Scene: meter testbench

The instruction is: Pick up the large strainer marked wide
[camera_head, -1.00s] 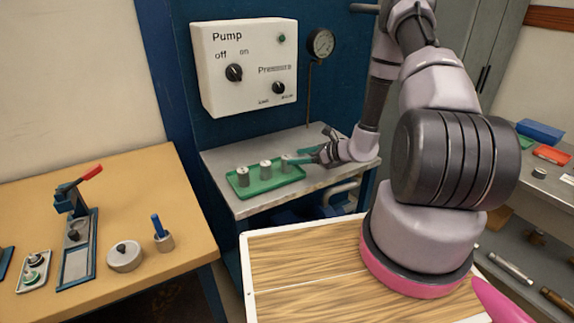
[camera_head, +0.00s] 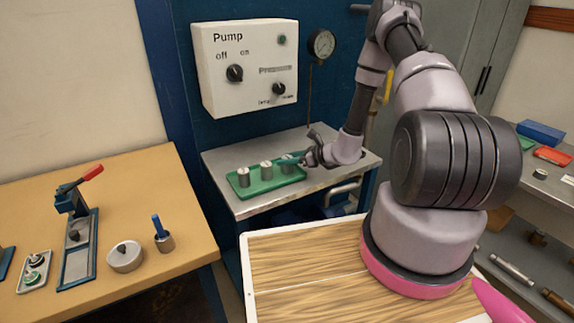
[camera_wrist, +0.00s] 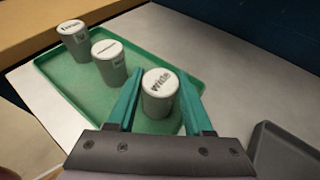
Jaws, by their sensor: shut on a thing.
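The strainer marked "Wide" (camera_wrist: 158,98) is a grey cylinder with a white top, at the right end of the green tray (camera_wrist: 190,62) in the wrist view. My gripper (camera_wrist: 160,100) has its two green fingers on either side of it and is shut on it. The strainer stands upright and appears to be still in the tray. In the head view the strainer (camera_head: 287,163) is partly covered by my gripper (camera_head: 291,160). Two similar cylinders stand to its left in the tray: a middle one (camera_wrist: 111,63) and a far one (camera_wrist: 74,40).
The tray sits on a metal bench (camera_head: 225,165) below the white pump panel (camera_head: 247,68). A gauge (camera_head: 321,43) on a thin pipe rises behind. A dark grey tray (camera_wrist: 285,152) lies right of the gripper. A wooden table (camera_head: 130,200) with a lever press (camera_head: 77,235) is at the left.

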